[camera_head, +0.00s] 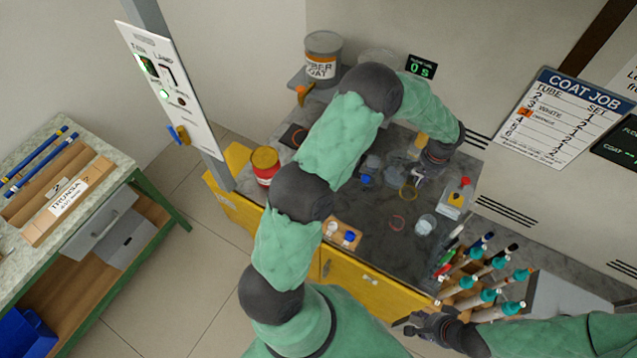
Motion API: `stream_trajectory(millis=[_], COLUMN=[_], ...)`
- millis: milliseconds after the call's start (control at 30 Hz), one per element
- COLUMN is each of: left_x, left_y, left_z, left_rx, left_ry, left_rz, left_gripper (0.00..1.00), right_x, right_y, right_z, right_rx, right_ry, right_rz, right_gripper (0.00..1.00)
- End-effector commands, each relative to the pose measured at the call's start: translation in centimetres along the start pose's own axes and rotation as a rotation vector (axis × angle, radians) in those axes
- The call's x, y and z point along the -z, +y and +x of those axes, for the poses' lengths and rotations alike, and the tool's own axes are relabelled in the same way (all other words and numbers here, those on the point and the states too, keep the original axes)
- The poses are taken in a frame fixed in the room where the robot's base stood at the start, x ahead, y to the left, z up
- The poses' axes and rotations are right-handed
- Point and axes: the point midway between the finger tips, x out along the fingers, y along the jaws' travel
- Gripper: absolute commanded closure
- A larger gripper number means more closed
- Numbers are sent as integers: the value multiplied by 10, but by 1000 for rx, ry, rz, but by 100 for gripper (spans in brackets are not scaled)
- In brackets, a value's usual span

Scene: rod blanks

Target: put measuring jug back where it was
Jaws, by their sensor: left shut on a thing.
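My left gripper (419,175) reaches down over the dark worktop from the back right. Its fingers are shut on a small, clear thing that looks like the measuring jug (408,191), with a yellowish rim. The jug is small and partly hidden by the fingers, and I cannot tell whether its base touches the worktop. My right gripper (408,325) is low in the picture, in front of the bench and apart from the jug. Its finger gap is not clear.
A rack of teal-banded rods (485,280) fills the right front. A red-and-yellow tin (265,165) stands at the left and a large can (322,55) at the back.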

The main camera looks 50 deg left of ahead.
Motion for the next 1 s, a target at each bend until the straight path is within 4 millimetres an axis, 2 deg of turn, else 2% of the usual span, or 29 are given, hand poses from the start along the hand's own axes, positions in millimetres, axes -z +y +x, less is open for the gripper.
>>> stream_trajectory(millis=[33, 100, 567, 1000], left_x=[-4, -11, -49, -95], left_y=[0, -1, -2, -12], left_z=[13, 20, 65, 112], left_rx=[0, 1, 1, 0], left_ry=[1, 1, 2, 1], left_rz=[1, 1, -1, -5], left_gripper=[100, 100, 100, 100], right_x=[0, 1, 3, 6], right_y=[6, 9, 31, 53], right_z=[16, 26, 88, 149], right_rx=[0, 0, 0, 0], right_ry=[0, 0, 0, 0], right_rz=[0, 0, 0, 0], right_gripper=[60, 60, 60, 60])
